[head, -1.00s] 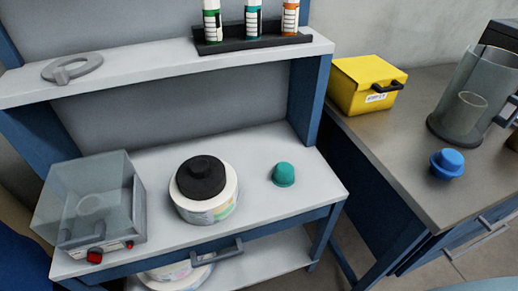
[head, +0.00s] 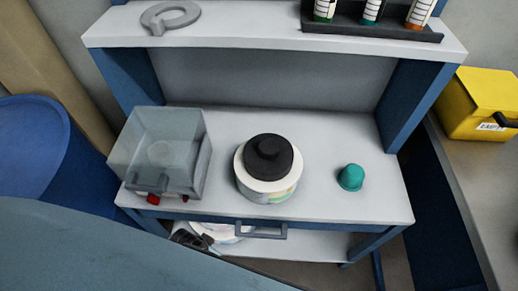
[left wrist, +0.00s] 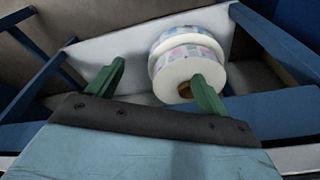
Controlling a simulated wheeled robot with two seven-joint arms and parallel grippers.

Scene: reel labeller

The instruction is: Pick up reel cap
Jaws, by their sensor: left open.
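A black round cap with a raised knob (head: 269,157) sits on top of a white label reel (head: 266,187) on the bench's middle surface. My left gripper (left wrist: 159,72) has two green fingers, spread apart with nothing held between them. White reels with coloured labels (left wrist: 187,55) lie just beyond the fingers in the left wrist view; the right finger overlaps their edge. The fingers are hidden there. My right gripper is not seen.
A clear box with red parts (head: 160,155) stands left of the reel, a teal cap (head: 350,177) right of it. The upper shelf (head: 240,28) overhangs behind. The lower shelf (head: 300,246) holds more reels. A drawer handle (head: 262,231) sticks out in front.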

